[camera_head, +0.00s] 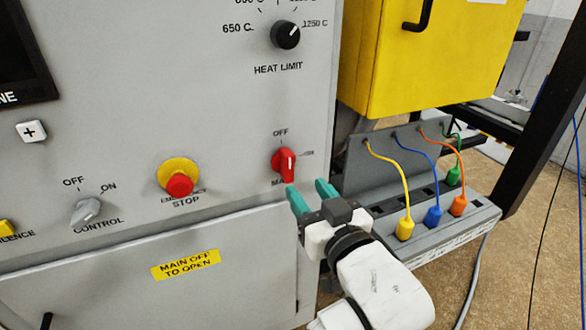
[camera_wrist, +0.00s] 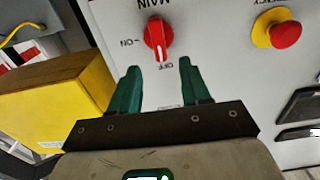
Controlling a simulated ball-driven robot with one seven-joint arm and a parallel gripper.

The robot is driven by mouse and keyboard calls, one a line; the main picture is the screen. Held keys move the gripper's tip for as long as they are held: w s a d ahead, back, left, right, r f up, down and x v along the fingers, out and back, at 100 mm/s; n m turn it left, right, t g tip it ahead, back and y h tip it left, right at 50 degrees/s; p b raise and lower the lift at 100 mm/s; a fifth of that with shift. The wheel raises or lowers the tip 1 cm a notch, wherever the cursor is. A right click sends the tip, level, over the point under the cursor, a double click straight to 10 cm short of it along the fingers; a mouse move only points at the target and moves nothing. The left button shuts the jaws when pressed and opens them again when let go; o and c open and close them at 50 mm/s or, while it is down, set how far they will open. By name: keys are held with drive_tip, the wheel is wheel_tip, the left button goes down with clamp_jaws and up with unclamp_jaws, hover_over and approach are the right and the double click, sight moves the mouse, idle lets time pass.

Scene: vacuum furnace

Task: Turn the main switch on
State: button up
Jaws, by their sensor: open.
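The main switch (camera_head: 285,166) is a red rotary knob on the grey panel, with OFF printed above it. Its handle stands upright with its white mark toward OFF. My gripper (camera_head: 307,188) is just below and to the right of the knob, its teal fingers apart and empty. In the wrist view, which is roughly upside down, the red main switch (camera_wrist: 157,36) shows ahead of my gripper (camera_wrist: 159,67), with ON at its left. Its white mark points at OFF. The fingertips appear short of the knob. In the head view my gripper partly hides the MAIN label.
A red emergency stop (camera_head: 179,184) on a yellow base sits left of the switch. The grey control knob (camera_head: 86,211) is farther left and the heat limit knob (camera_head: 286,35) above. Colored plugs and cables (camera_head: 433,215) and a yellow box (camera_head: 425,55) are at the right.

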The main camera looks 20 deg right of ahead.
sight(290, 167)
drive_tip(key=w+p, duration=0.1)
drive_tip(key=w, duration=0.8)
drive_tip(key=shift+w, duration=0.15)
clamp_jaws()
